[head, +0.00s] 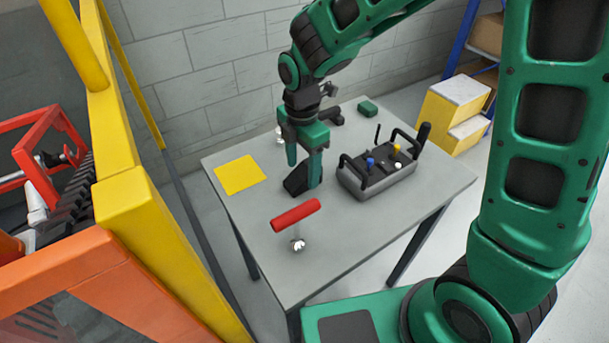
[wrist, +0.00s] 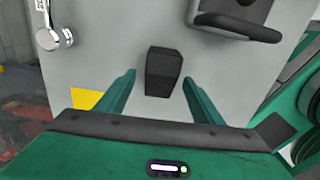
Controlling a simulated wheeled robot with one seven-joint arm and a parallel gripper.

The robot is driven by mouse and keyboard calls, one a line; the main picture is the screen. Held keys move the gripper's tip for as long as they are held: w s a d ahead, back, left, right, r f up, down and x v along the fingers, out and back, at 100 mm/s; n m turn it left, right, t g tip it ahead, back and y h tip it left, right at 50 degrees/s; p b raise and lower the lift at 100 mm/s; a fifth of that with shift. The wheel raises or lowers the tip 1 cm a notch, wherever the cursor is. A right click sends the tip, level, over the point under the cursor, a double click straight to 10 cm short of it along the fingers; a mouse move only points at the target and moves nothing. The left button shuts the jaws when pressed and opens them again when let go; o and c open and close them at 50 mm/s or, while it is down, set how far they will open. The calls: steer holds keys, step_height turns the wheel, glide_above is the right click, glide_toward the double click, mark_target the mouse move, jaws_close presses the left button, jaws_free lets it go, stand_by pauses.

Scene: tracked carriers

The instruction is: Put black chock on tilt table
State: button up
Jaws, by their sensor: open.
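The black chock (head: 295,181) is a small dark wedge-shaped block lying on the grey table (head: 345,245), near its middle. My gripper (head: 303,174) points down at the chock with its two green fingers spread. In the wrist view the chock (wrist: 163,72) shows between the open fingertips (wrist: 158,77), with bare table on both sides of it. I cannot make out which thing, if any, in these views is the tilt table.
A control box (head: 375,178) with black handles stands right of the chock. A yellow square (head: 240,175) lies at left, a green block (head: 368,108) at back. A yellow post (head: 150,245) and orange machine (head: 60,275) flank the left.

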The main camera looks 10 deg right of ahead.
steer(key=shift+f, duration=1.1)
steer(key=c, duration=1.5)
steer(key=shift+r, duration=0.1)
